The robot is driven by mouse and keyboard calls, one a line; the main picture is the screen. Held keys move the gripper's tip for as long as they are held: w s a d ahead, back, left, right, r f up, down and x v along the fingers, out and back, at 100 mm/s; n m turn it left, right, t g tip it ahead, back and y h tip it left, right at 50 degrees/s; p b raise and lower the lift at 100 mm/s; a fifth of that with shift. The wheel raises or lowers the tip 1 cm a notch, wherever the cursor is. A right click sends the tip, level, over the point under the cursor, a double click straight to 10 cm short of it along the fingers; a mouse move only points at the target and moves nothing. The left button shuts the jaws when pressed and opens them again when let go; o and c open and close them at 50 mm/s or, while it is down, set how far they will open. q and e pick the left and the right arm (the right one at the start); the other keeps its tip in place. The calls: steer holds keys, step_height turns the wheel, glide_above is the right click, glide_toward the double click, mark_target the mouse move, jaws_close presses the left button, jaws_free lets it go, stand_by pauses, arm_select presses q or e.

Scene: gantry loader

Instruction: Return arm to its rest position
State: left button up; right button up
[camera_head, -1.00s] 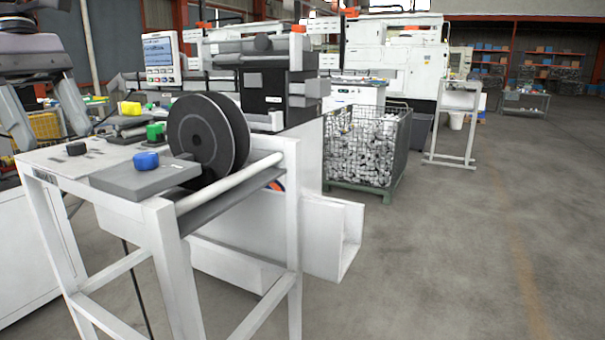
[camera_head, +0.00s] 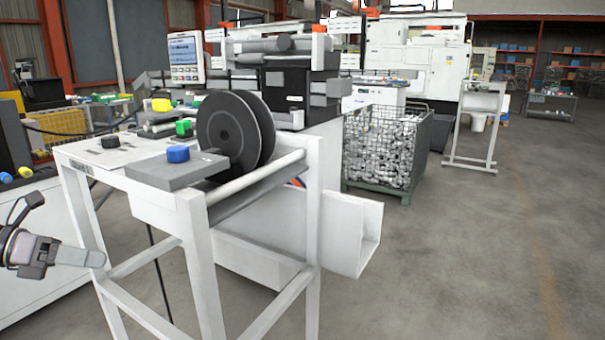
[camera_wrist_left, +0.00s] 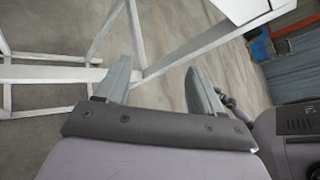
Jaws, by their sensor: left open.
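My left gripper (camera_head: 92,258) comes in low at the left edge of the head view, beside the legs of the white stand and below its top. How far it is from the frame in depth is hard to tell. In the left wrist view, its two grey fingers (camera_wrist_left: 160,85) stand apart with nothing between them, and white frame bars and floor show beyond. My right gripper is not in view.
The white stand (camera_head: 318,215) carries dark discs (camera_head: 228,135), a blue knob (camera_head: 178,154), a green one (camera_head: 184,127) and a yellow one (camera_head: 161,104). A wire crate of metal parts (camera_head: 383,150) stands behind. Open floor (camera_head: 470,260) lies at the right.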

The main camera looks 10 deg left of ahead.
arm_select(q)
steer(key=s+d+f+n+t+y, duration=0.2)
steer(key=d+f+n, duration=0.1)
steer(key=f+n, duration=0.45)
steer(key=s+d+f+n+t+y, duration=0.2)
steer(key=s+f+n, duration=0.1)
steer(key=f+n, duration=0.5)
steer(key=s+d+f+n+t+y, duration=0.2)
steer(key=d+f+n, duration=0.1)
steer(key=f+n, duration=0.55)
steer(key=s+d+f+n+g, duration=0.1)
steer(key=s+d+f+n, duration=0.1)
steer(key=d, duration=0.5)
steer(key=s+d+f+n+g+y, duration=0.1)
steer(key=s+d+f+n, duration=0.2)
steer(key=d+n, duration=0.4)
steer(key=s+d+f+n+g+y, duration=0.1)
steer(key=s+d+f+n, duration=0.1)
steer(key=d+f+n, duration=0.2)
steer(key=d, duration=0.3)
steer(key=shift+s+n+g, duration=0.3)
steer(key=shift+s, duration=0.05)
